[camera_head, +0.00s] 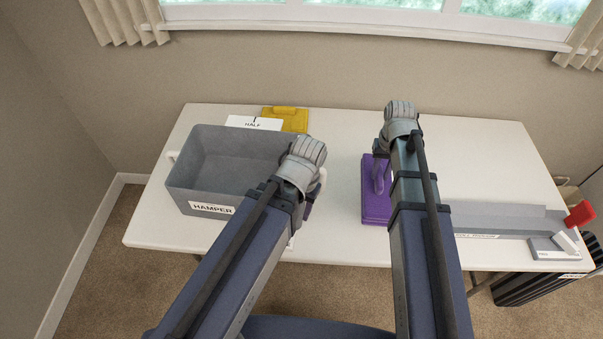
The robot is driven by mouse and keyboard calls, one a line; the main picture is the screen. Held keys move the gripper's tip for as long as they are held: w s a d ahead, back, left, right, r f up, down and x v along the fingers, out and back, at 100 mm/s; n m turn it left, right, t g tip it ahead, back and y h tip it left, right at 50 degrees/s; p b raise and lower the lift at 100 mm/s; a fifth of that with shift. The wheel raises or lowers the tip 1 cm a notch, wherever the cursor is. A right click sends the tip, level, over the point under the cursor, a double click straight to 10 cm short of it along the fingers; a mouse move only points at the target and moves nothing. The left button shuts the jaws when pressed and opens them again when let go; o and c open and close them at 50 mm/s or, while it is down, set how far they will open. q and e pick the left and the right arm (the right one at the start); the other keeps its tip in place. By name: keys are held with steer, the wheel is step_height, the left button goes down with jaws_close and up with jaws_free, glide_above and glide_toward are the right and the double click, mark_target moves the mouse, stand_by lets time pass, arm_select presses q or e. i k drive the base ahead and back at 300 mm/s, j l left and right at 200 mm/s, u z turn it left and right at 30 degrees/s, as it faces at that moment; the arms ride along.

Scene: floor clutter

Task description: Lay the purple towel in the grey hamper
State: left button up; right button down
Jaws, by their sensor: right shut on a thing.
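The purple towel (373,208) is a folded, flat stack on the white table, right of centre. A raised purple fold stands up from it at my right gripper (381,163). My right gripper is shut on this fold; its fingers are partly hidden by my own wrist. The grey hamper (205,204) is an open box on the table's left side, labelled HAMPER. The part of its inside that shows is empty; my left arm covers its right end. My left gripper (309,208) is beside the hamper's right end, mostly hidden behind my wrist, so its jaws cannot be made out.
A white card marked HALF (252,123) and a yellow clipboard-like item (287,118) lie behind the hamper. A long grey tray (500,217) with a red flag-like piece (580,214) is at the right. The table (345,135) is clear between hamper and towel.

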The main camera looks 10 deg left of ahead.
mark_target(240, 187)
steer(key=k+z, duration=0.3)
steer(key=z, duration=0.25)
steer(key=k+j+z, duration=0.1)
steer(key=z, duration=0.25)
steer(key=k, duration=0.35)
steer(key=k+u, duration=0.15)
steer(key=u, duration=0.25)
steer(key=k+u, duration=0.15)
steer(key=u, duration=0.2)
steer(key=k+u, duration=0.1)
steer(key=u, duration=0.3)
steer(key=k+j+u, duration=0.1)
steer(key=u, duration=0.25)
